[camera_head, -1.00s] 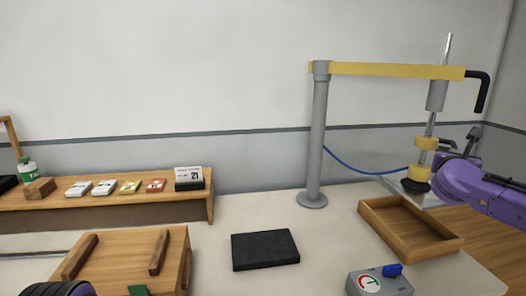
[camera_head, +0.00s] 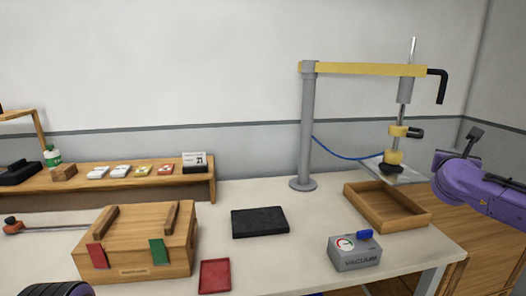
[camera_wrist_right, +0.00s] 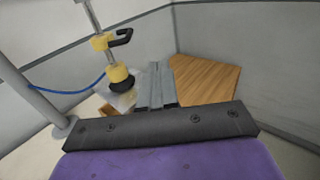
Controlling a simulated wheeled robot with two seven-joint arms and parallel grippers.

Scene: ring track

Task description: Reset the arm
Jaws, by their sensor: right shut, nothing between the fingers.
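My right gripper (camera_head: 474,137) is at the right in the head view, on its purple arm, apart from the suction lifter. In the right wrist view its fingers (camera_wrist_right: 157,86) are together, with nothing between them. The lifter has a yellow boom (camera_head: 375,69) on a grey post (camera_head: 307,130), with a vertical rod, a yellow collar with a black handle (camera_head: 413,133) and a black suction cup (camera_head: 393,169). A clear pane (camera_head: 410,176) shows just under the cup; whether they touch is unclear. My left gripper is out of view.
A wooden tray (camera_head: 422,222) lies below the cup. A grey vacuum box (camera_head: 355,258) with a gauge and blue switch stands in front. A black pad (camera_head: 259,222), wooden crate (camera_head: 150,262) and red tray (camera_head: 214,276) are farther left. Open air surrounds my right gripper.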

